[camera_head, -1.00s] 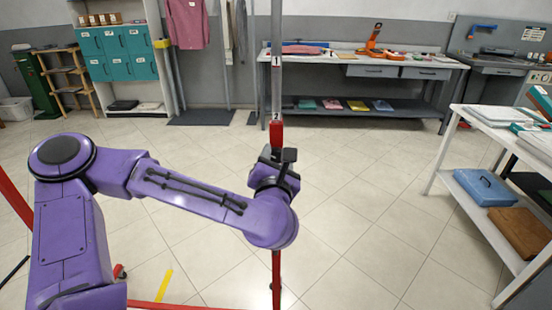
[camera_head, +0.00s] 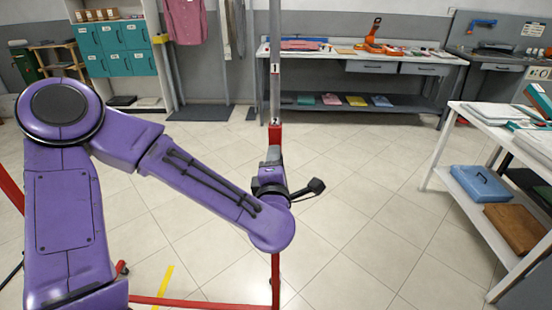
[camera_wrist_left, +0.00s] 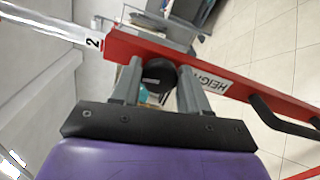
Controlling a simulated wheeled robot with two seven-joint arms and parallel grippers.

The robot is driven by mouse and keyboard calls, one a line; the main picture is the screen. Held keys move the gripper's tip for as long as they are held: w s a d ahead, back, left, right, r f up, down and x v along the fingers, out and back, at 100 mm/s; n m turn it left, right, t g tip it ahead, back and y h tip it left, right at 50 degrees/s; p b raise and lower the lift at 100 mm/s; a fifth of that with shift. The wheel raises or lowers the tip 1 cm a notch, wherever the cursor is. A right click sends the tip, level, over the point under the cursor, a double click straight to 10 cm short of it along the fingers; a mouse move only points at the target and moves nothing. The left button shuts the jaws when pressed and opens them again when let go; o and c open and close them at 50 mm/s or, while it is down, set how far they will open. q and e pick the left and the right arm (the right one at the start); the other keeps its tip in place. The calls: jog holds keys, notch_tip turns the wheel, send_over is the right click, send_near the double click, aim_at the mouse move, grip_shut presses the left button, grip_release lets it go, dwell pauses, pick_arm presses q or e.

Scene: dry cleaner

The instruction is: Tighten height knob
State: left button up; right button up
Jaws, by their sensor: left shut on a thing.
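A red upright post with a "HEIGHT" label shows in the left wrist view (camera_wrist_left: 222,82) and in the head view (camera_head: 275,133). A clear or silvery tube (camera_head: 275,40) with number tags 1 and 2 rises out of its top. A round black knob (camera_wrist_left: 158,72) sits on the post beside the label. My left gripper (camera_head: 272,155) is at the post just below the top of its red part. In the left wrist view its two grey fingers (camera_wrist_left: 160,82) are shut on the knob, one on each side. My right gripper is not in view.
A red frame bar (camera_head: 180,302) runs along the floor in front. A grey workbench (camera_head: 400,60) stands at the back. A white shelf table (camera_head: 465,125) with a blue case (camera_head: 481,185) stands at the right. The tiled floor between is open.

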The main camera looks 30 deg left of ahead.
pick_arm(q)
jog(key=shift+m+p, duration=0.3)
jog(key=shift+m, duration=0.6)
jog(key=o, duration=1)
